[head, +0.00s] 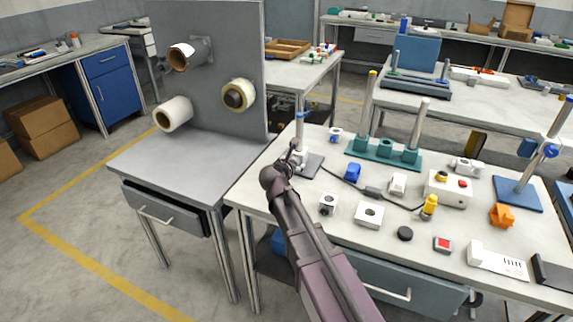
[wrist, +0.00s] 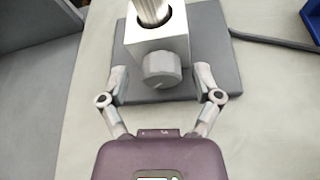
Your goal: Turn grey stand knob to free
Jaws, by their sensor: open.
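The grey stand (head: 312,163) stands near the left end of the bench, partly hidden behind my arm in the head view. In the wrist view its flat grey base (wrist: 215,60), silver block (wrist: 180,50) and upright post (wrist: 152,10) show. The round grey knob (wrist: 161,68) is on the block's near face, with a mark on its front that is too small to read. My gripper (wrist: 160,82) is open, with one finger on each side of the knob. Gaps show between the fingers and the knob. The gripper holds nothing.
A blue stand (head: 518,194) is at the right of the bench, and a green base with posts (head: 384,153) is at the back. Several small parts, a control box (head: 448,188) and a black cable lie right of my arm. A grey panel with film rolls (head: 215,70) rises at the left.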

